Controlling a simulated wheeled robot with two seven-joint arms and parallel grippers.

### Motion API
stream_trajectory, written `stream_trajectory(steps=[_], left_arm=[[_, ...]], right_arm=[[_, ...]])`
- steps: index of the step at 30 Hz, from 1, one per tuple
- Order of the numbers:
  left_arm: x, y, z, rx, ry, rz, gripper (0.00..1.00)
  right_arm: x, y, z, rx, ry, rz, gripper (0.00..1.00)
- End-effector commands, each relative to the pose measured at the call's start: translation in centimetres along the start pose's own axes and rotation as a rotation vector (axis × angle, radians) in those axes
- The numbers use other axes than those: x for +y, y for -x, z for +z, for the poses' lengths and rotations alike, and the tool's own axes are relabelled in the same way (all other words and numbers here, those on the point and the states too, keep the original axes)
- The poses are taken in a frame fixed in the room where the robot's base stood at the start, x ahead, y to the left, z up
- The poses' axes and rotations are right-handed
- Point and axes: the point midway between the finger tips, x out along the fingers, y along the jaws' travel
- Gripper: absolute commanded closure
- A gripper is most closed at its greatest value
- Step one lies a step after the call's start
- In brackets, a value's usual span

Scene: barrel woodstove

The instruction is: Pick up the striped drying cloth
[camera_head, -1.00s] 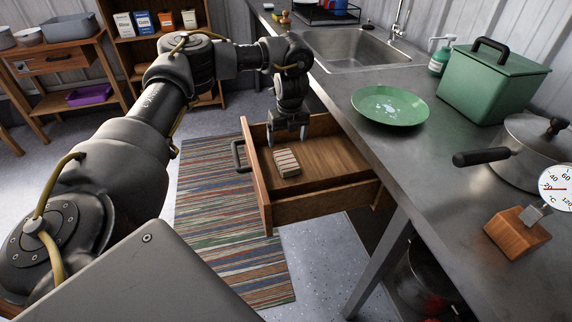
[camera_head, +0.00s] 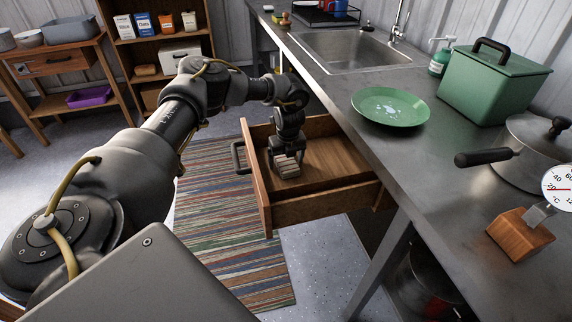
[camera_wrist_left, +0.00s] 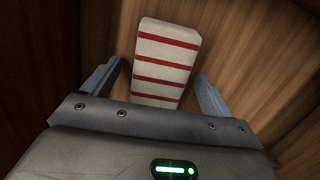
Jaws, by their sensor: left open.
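The striped drying cloth (camera_wrist_left: 165,62) is a folded cream block with red stripes. It lies in the open wooden drawer, and in the head view the cloth (camera_head: 287,168) is partly hidden by my gripper. My left gripper (camera_head: 286,160) points down into the drawer above the cloth. In the left wrist view my left gripper (camera_wrist_left: 158,85) is open, with one finger on each side of the cloth's near part. I cannot tell whether the fingers touch it. My right gripper is not in view.
The drawer (camera_head: 335,165) is pulled out from under the metal counter (camera_head: 440,190), with its walls close around my gripper. A green plate (camera_head: 390,106) with a pale patch, a green box (camera_head: 490,85) and a pot (camera_head: 530,155) stand on the counter. A striped rug (camera_head: 215,215) lies on the floor.

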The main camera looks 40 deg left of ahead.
Motion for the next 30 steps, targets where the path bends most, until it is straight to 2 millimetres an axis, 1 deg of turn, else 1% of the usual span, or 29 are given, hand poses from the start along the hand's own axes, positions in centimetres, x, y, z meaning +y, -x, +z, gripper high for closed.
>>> stream_trajectory(steps=[6,7,15,18,25,28,30], left_arm=[[0.0,-0.1,0.0,0.0,0.0,0.0,0.15],[0.0,-0.1,0.0,0.0,0.0,0.0,0.17],[0.0,0.0,0.0,0.0,0.0,0.0,0.53],[0.0,0.0,0.0,-0.001,0.0,0.0,0.63],[0.0,0.2,0.1,-0.001,0.0,-0.001,0.63],[-0.1,1.3,0.3,-0.001,0.001,-0.002,0.63],[-0.1,2.5,0.4,-0.001,0.0,-0.004,0.63]], right_arm=[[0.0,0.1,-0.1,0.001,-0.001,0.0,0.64],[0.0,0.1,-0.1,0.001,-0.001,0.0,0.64],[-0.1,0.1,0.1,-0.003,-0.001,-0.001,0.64],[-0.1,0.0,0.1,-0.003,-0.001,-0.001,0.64],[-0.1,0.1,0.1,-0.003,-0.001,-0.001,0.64],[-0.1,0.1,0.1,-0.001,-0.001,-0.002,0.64],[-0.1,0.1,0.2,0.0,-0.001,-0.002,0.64]])
